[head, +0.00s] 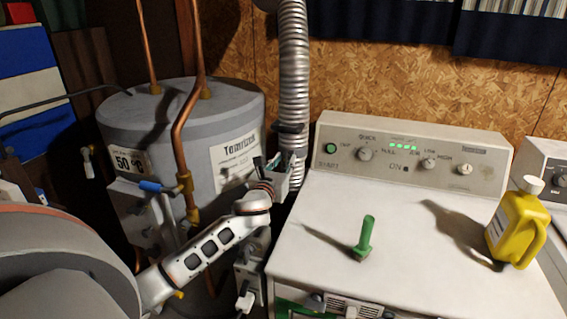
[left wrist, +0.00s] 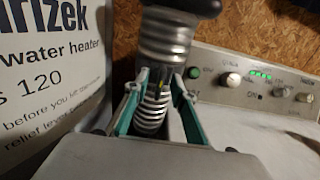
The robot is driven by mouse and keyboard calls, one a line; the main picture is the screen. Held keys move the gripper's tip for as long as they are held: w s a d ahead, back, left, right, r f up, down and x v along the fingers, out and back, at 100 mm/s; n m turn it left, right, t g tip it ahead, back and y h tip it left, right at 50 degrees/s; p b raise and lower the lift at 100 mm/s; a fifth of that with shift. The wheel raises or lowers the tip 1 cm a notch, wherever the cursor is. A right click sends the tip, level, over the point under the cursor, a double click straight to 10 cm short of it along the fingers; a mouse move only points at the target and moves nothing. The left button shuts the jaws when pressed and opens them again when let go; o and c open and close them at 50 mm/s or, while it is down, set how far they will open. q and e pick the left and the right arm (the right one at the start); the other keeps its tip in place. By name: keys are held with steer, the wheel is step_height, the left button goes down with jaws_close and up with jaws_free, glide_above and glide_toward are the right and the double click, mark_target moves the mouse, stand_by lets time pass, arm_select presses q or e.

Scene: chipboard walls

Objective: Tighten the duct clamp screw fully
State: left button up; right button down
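The ribbed silver duct (head: 293,60) runs down behind the dryer, beside the water heater. It also shows in the left wrist view (left wrist: 154,108). A smoother grey band (left wrist: 165,42) surrounds it higher up there. I cannot make out the clamp screw for certain; a tiny yellow spot sits on the duct between my fingers. My left gripper (head: 284,166) is at the lower duct. In the left wrist view its teal-padded fingers (left wrist: 160,102) stand apart, one on each side of the duct; contact is unclear. My right gripper is not seen.
The white dryer (head: 320,215) has a green-handled object (head: 364,238) and a yellow bottle (head: 517,230) on top, with clear space between. The grey water heater (head: 180,120) and copper pipes (head: 186,125) stand left of the duct. A chipboard wall (head: 380,85) is behind.

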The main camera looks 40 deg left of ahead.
arm_select(q)
steer(key=shift+p, duration=0.4)
stand_by(0.3)
jaws_close()
